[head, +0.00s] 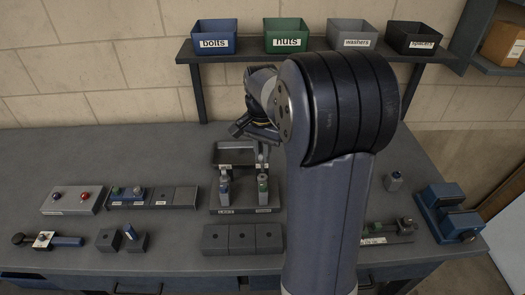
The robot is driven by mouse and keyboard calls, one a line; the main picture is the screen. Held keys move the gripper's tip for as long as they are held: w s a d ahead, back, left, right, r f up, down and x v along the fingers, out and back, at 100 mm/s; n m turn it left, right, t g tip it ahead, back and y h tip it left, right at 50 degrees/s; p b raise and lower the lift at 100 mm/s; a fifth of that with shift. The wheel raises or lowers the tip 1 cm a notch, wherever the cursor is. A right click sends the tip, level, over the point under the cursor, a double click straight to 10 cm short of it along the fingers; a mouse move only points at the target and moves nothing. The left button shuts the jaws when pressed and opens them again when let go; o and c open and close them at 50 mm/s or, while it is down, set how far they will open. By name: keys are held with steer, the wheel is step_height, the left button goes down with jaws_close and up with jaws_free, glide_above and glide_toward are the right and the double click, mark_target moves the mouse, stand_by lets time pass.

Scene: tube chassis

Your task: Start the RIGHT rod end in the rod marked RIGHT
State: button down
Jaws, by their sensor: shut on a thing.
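My gripper (259,142) is small in the head view, over the back of a dark fixture (244,208) on the bench, with its fingers partly hidden. It is shut on a small light piece, seemingly the rod end (262,157). Two upright rods stand in the fixture, a left one (224,188) and a right one (263,190). Their labels are too small to read, so I cannot tell which is marked RIGHT. The held piece is above the right-hand rod in the picture; I cannot tell whether they touch.
My arm covers the bench right of the fixture. A three-hole block (241,238) lies in front. A blue vise (449,211) stands right. Labelled bins (286,36) line the shelf.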

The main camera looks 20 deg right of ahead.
mark_target(262, 163)
steer(key=shift+f, duration=0.2)
steer(key=shift+f+b, duration=1.45)
steer(key=shift+f, duration=0.7)
steer(key=c, duration=1.4)
jaws_free()
steer(key=shift+r, duration=0.15)
step_height(262, 163, up, 11)
steer(key=shift+f, duration=0.15)
